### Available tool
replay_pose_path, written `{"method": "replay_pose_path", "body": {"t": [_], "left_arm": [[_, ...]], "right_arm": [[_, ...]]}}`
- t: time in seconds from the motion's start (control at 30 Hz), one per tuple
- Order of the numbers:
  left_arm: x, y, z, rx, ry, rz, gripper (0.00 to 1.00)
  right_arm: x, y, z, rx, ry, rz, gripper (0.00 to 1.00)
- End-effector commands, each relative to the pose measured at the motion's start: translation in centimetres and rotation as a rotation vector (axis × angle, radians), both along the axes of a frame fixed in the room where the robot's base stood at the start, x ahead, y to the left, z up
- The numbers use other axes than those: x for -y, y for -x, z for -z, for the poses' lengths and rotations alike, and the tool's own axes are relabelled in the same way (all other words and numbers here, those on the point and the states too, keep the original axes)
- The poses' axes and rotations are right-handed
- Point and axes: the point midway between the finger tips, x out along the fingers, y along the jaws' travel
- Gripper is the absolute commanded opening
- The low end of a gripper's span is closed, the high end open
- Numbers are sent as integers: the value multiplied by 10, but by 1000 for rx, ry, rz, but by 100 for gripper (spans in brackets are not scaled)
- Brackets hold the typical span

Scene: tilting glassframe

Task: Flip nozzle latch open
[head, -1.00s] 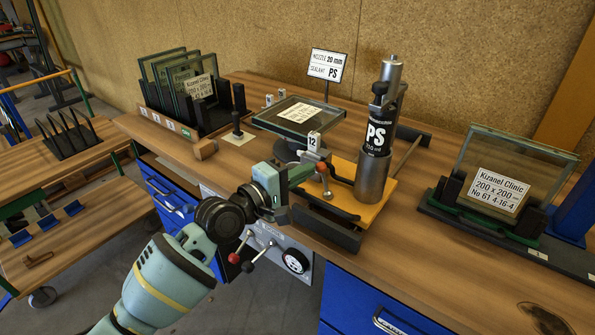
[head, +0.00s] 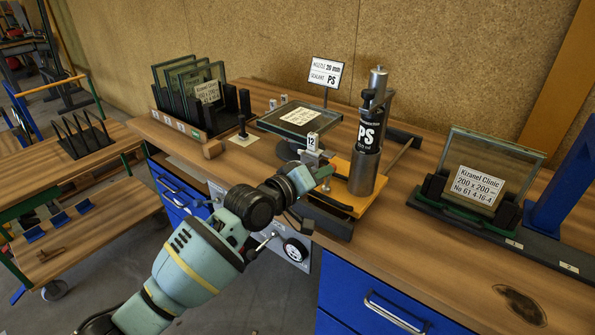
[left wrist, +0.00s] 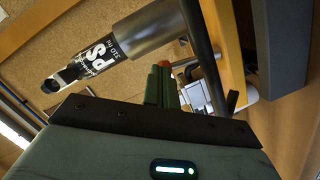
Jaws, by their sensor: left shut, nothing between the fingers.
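The nozzle block with the "12" tag (head: 312,142) sits at the front of the orange plate, left of the PS sealant cartridge (head: 369,140). My left gripper (head: 322,167) is at the block's near side, just below the tag, with its fingers shut and empty. In the left wrist view its green fingers (left wrist: 161,88) are together. Past them show a small red-orange tip (left wrist: 184,62) and pale metal nozzle parts (left wrist: 193,95). The latch is mostly hidden behind the gripper, so I cannot tell its position or whether the fingers touch it. My right gripper is not in view.
A glass unit (head: 299,118) lies flat on the stand behind the nozzle. A rack of panes (head: 190,85) is at the left and a labelled pane (head: 490,170) stands at the right. The orange plate (head: 345,197) lies under the cartridge.

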Motion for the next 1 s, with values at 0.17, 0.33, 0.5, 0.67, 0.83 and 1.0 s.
{"method": "replay_pose_path", "body": {"t": [0.17, 0.33, 0.5, 0.67, 0.83, 1.0], "left_arm": [[1, 0, 1, 3, -4, 1, 0], [1, 1, 1, 2, -4, 1, 0], [1, 1, 1, 1, -3, 1, 0], [1, 1, 1, 1, -3, 1, 0], [1, 1, 1, 1, -3, 1, 0], [1, 1, 1, 1, -3, 1, 0]], "right_arm": [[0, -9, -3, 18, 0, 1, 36], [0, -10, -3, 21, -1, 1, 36], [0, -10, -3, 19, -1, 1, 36], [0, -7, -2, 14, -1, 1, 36], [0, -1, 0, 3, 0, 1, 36], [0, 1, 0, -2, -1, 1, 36]]}}
